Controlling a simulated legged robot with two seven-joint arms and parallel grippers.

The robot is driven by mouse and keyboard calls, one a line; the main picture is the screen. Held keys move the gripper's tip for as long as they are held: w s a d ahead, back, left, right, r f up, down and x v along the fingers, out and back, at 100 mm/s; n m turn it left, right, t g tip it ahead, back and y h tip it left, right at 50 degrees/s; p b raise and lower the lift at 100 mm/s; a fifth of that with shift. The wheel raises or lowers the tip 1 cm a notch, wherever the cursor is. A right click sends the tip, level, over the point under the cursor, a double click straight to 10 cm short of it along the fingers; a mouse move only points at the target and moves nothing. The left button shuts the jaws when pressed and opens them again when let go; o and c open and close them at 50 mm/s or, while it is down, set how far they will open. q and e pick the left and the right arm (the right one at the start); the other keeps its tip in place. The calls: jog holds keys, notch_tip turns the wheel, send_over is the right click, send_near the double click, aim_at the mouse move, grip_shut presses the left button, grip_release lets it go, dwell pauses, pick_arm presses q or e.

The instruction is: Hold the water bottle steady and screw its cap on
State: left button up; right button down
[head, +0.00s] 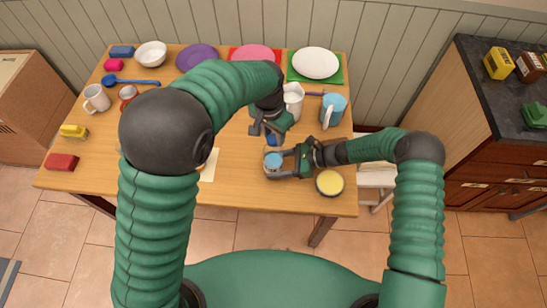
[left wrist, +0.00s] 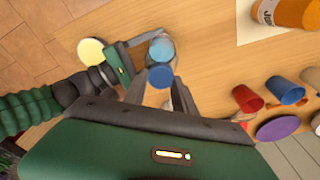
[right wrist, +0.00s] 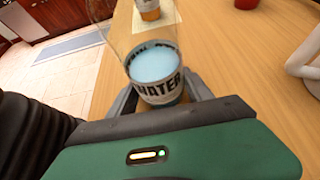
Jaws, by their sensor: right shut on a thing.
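The water bottle (head: 272,164) stands near the front right of the table, clear-walled with light-blue water and a "WATER" label that reads in the right wrist view (right wrist: 160,88). Its top is open. My right gripper (head: 292,163) is shut around the bottle's side. The blue cap (left wrist: 160,76) is between the fingertips of my left gripper (left wrist: 158,90), which is shut on it. In the head view the cap (head: 274,140) is just behind the bottle, apart from its mouth. The left wrist view shows the bottle (left wrist: 162,48) beyond the cap.
A yellow-topped round container (head: 329,182) stands right of the bottle by the front edge. An orange bottle (left wrist: 295,12) stands on a pale mat (left wrist: 248,28). Table between mat and water bottle is clear.

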pick_arm(q)
grip_shut()
jog(key=m, duration=0.7)
jog(key=shift+g, duration=0.3)
jog(key=m, duration=0.5)
jog(key=shift+a+g+h, duration=0.1)
jog(key=shift+g+h, duration=0.2)
jog(key=shift+g, duration=0.1)
jog(key=m, duration=0.6)
jog(key=shift+w+g, duration=0.15)
jog(key=shift+g, duration=0.15)
jog(key=shift+o, duration=1.1)
grip_release()
jog(key=shift+o, duration=1.4)
